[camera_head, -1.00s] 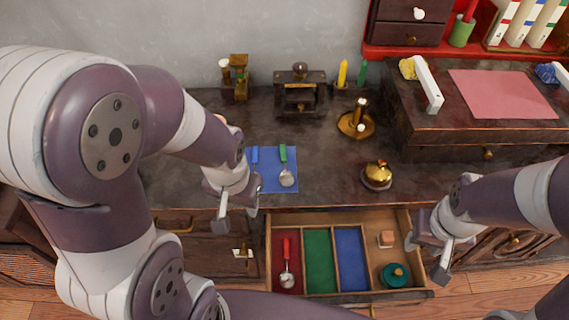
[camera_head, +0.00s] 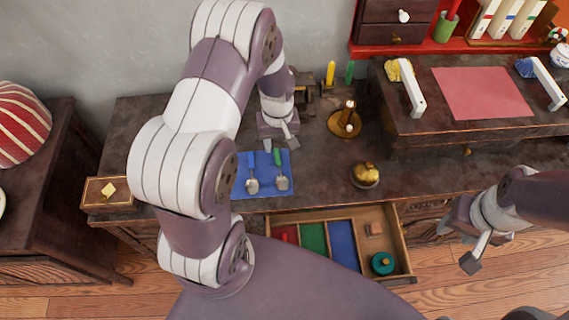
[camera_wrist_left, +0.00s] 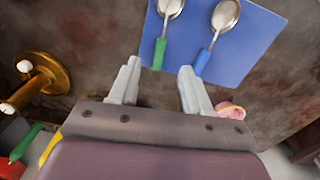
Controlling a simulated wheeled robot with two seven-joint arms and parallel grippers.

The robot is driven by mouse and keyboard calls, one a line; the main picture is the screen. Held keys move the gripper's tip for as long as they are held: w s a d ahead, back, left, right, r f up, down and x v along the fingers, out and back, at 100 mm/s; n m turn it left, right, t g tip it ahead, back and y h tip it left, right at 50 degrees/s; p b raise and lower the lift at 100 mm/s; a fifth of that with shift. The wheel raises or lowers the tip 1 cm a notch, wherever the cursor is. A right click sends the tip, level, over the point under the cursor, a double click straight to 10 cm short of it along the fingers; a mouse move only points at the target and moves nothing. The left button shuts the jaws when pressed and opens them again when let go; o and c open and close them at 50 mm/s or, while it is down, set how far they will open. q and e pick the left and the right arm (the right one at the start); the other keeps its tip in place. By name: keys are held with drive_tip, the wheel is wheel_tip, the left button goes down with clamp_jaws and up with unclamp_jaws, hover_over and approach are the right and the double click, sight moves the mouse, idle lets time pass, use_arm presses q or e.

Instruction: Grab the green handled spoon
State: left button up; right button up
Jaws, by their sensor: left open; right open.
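The green handled spoon (camera_head: 278,158) lies on a blue mat (camera_head: 240,190) on the desk, handle toward the wall and bowl toward the drawer. A blue handled spoon (camera_head: 251,163) lies beside it on the left. My left gripper (camera_head: 281,145) is open near the handle end of the green spoon. In the left wrist view the green handle (camera_wrist_left: 160,54) points toward the gap between my open fingers (camera_wrist_left: 158,76), and nothing is held. The blue handle (camera_wrist_left: 203,60) is just right of that gap. My right gripper (camera_head: 458,245) is open and empty, right of the drawer.
The open drawer (camera_head: 400,240) has red, green and blue compartments; my left arm covers part of it. A gold bell (camera_head: 365,174) and a brass candle holder (camera_head: 346,121) stand right of the mat. A small wooden box (camera_head: 110,196) sits at the desk's left edge.

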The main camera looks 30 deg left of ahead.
sight(278, 161)
use_arm(q)
wheel_tip(278, 161, down, 8)
drive_tip(key=shift+w+a+f, duration=0.1)
drive_tip(key=shift+a, duration=0.05)
clamp_jaws()
